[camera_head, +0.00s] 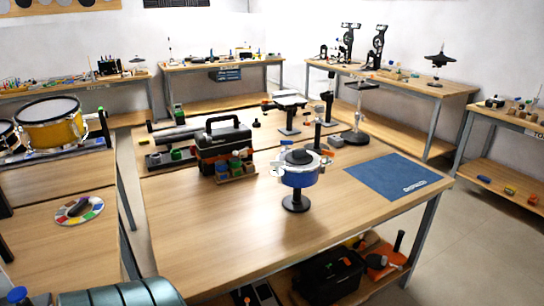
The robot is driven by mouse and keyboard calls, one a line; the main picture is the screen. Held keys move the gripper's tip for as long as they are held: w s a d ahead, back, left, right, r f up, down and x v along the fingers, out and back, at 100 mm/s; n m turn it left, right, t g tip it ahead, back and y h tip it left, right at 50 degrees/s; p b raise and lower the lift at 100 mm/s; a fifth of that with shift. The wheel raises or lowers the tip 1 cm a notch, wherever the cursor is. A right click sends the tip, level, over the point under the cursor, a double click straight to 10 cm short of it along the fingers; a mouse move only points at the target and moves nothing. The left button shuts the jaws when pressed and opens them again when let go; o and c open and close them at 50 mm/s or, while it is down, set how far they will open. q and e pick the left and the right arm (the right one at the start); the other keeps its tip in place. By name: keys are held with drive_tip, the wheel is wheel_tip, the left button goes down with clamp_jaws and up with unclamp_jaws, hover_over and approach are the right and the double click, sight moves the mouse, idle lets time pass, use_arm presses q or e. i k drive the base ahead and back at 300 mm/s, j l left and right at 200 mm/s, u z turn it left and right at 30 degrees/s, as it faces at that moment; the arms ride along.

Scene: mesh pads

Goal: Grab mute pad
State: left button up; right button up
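A small blue and white drum (300,177) stands upright on a black pedestal with a round foot (295,203), near the middle of the front table. A dark round pad (299,157) lies on top of the drum and looks like the mute pad. Light clamp-like parts with orange tips sit around the drum's rim. Neither of my grippers shows in the head view, so I see nothing touching the pad.
A black toolbox (224,145) stands left of the drum on the wooden table (220,240). A blue mat (399,176) lies to the right. The table's front is clear. A yellow drum (48,124) and a coloured disc (79,210) are on the left tables.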

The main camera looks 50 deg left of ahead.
sight(299, 156)
drive_tip(key=u, duration=1.5)
drive_tip(key=i+l+u, duration=0.1)
drive_tip(key=i+l, duration=1.05)
